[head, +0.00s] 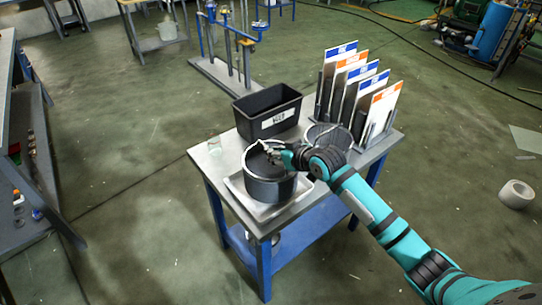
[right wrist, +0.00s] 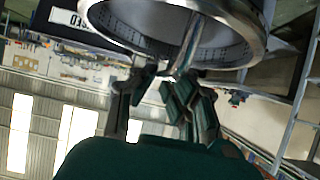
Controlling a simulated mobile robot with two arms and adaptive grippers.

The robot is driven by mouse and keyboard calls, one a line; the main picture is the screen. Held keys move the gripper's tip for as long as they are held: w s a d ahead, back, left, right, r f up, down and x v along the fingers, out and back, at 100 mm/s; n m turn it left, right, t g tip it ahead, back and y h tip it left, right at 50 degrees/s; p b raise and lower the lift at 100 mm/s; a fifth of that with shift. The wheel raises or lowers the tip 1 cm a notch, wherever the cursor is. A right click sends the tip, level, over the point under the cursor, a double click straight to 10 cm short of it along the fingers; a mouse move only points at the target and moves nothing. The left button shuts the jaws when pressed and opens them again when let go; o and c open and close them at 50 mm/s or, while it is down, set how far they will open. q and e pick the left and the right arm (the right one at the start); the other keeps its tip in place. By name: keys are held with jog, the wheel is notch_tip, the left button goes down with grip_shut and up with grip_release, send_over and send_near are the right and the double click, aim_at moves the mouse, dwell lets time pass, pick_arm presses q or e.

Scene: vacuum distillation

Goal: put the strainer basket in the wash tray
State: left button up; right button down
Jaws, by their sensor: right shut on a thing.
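The strainer basket (head: 270,190) is a dark round pot with a bright metal rim and a handle. In the head view it is upright, over the shallow pale tray (head: 233,184), which I take as the wash tray, at the table's front left corner. I cannot tell whether its bottom touches the tray. My right gripper (head: 274,153) is at the basket's top, shut on its handle. In the right wrist view the basket's rim (right wrist: 258,18) fills the top, close to the gripper (right wrist: 160,95). My left gripper is out of view.
A black labelled bin (head: 268,128) stands behind the tray. A second round dark vessel (head: 328,140) is right of the basket, partly behind my arm. A rack of signboards (head: 345,95) stands at the back right. A small clear glass (head: 214,145) is near the left edge.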

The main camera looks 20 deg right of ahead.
jog(key=shift+w+a+r, duration=0.1)
jog(key=shift+w+a, duration=0.25)
jog(key=shift+w, duration=0.3)
jog(key=shift+f+p, duration=0.5)
jog(key=shift+f, duration=1.3)
jog(key=c, duration=1.9)
grip_release()
jog(key=shift+f, duration=0.15)
jog(key=o, duration=0.5)
jog(key=shift+s, duration=0.1)
jog(key=shift+s, duration=0.1)
jog(key=b+v, duration=0.1)
jog(key=v, duration=1.1)
jog(key=shift+f, duration=0.1)
